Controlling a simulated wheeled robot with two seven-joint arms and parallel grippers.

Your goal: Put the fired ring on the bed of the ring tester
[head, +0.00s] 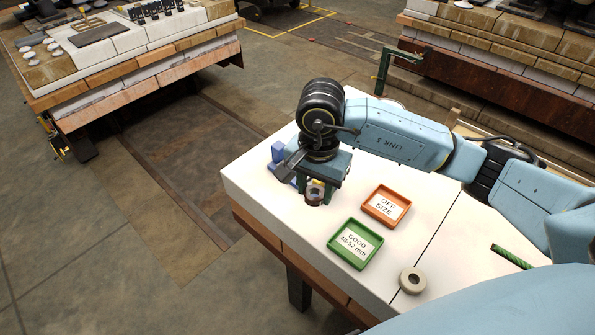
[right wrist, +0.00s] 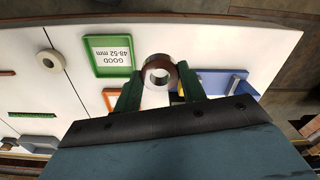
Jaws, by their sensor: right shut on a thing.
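The fired ring (head: 313,198), brown with an open middle, is between the green fingers of my right gripper (head: 316,191), low over the white table top. The right wrist view shows the ring (right wrist: 161,60) upright in its axis and gripped at its sides by the right gripper (right wrist: 159,74). Whether it touches the table is hard to tell. The blue ring tester (head: 278,153) stands just left of and behind the gripper, partly hidden by it. It also shows in the right wrist view (right wrist: 222,82), right of the ring. My left gripper is out of view.
A green GOOD 48-52 mm tray (head: 334,255) and an orange OFF SIZE tray (head: 366,204) lie empty right of the gripper. A pale ring (head: 412,281) and a green strip (head: 511,256) lie farther right. The table's left edge is close to the tester.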

